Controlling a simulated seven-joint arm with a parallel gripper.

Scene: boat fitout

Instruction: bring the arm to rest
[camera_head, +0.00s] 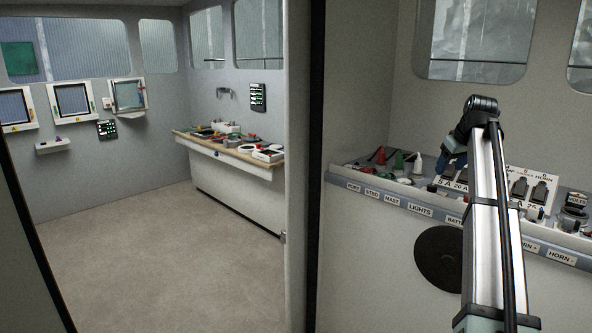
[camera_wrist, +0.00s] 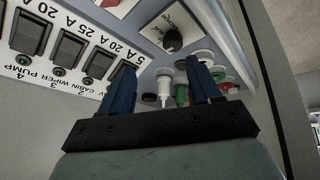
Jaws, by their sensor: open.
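My arm rises at the right of the head view, in front of the counter. My gripper (camera_head: 453,160) is over the counter beside the switch panel and partly hidden by my arm. In the wrist view my gripper (camera_wrist: 160,92) shows two blue fingers set apart, with nothing held between them. Beyond the fingers are a white-tipped piece (camera_wrist: 164,84) and a green piece (camera_wrist: 181,94); they appear to lie past the fingertips, though the exact distance cannot be told.
The switch panel (camera_head: 541,177) with black rockers stands on the labelled counter (camera_head: 420,210). A round black disc (camera_head: 440,262) is on the counter front. A second bench (camera_head: 235,190) with parts stands in the left room; the floor (camera_head: 150,260) there is clear.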

